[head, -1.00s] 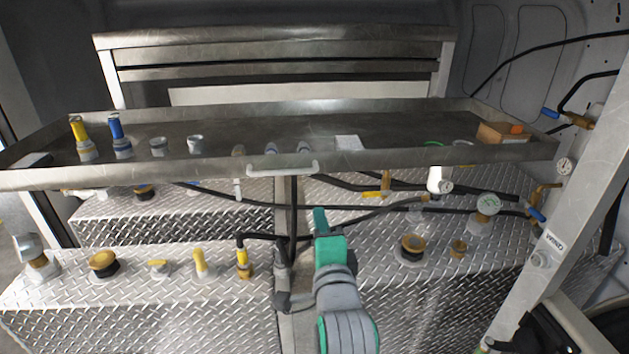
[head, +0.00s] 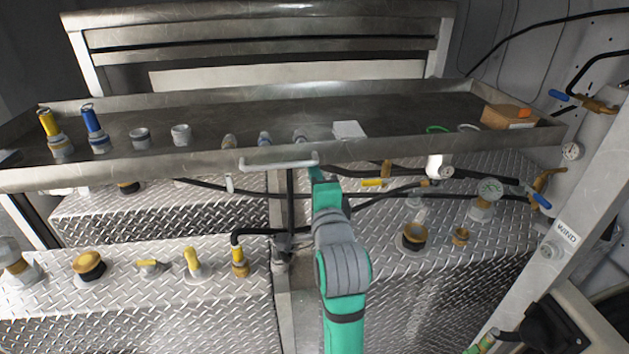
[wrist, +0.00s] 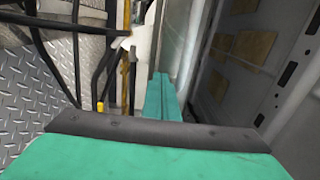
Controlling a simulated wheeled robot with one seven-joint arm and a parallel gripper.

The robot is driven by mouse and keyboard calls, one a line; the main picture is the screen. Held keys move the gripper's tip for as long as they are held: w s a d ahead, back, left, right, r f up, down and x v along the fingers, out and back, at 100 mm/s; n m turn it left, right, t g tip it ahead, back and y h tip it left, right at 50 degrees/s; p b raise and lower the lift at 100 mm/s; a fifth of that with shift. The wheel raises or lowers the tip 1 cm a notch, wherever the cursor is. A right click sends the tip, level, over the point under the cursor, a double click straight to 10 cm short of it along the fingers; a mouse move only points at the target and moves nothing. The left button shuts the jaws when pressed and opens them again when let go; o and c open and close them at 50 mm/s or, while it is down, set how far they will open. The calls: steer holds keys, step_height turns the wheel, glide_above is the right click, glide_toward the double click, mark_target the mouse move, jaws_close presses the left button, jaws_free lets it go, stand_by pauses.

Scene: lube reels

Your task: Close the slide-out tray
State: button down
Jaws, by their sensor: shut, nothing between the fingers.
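The slide-out tray (head: 390,157) is a long, shallow grey metal tray in the head view, pulled out in front of the metal cabinet (head: 285,75). A pale bar handle (head: 279,163) is on its front wall, near the middle. My green gripper (head: 314,174) is at the lower edge of the front wall, by the right end of the handle. Its tips are partly hidden, and I cannot tell if they touch the tray. In the wrist view my gripper (wrist: 162,84) is shut and empty, beside a pale metal surface that looks like the tray's wall.
The tray holds yellow and blue fittings (head: 94,128), metal caps and a small box (head: 507,116). Below it are diamond-plate steps (head: 140,301) with valves, and black hoses (head: 390,198). A gauge (head: 486,190) and slanted post (head: 583,215) stand at the right.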

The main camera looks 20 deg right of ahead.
steer(key=shift+w+d, duration=0.15)
steer(key=shift+w, duration=0.4)
steer(key=shift+w, duration=0.15)
